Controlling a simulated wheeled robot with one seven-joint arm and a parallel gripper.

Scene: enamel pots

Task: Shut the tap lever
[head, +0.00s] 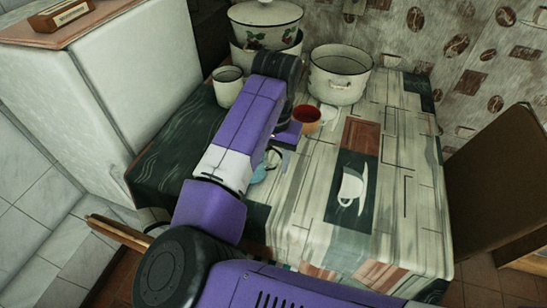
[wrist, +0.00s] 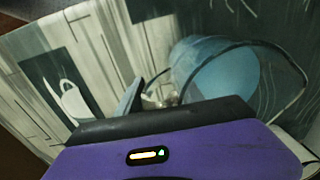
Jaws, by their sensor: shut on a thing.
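My gripper shows in the wrist view (wrist: 155,95), with one grey finger standing up above its dark edge. It is shut on a small, pale, metallic part (wrist: 167,97), mostly hidden by the gripper body; I cannot tell for sure that this is the tap lever. Right beside it is a light blue, round-ended vessel (wrist: 222,70) with a clear, glass-like rim around it. In the head view a bit of the blue vessel (head: 267,168) shows beside my purple arm, low over the table. No tap body can be made out clearly in either view.
On the patterned table (head: 400,170) stand a red-lined cup (head: 306,117), a white enamel pot (head: 339,80), a white mug (head: 227,90) and a lidded pot (head: 265,25). A white cabinet (head: 140,85) is at the left. The table's right part is clear.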

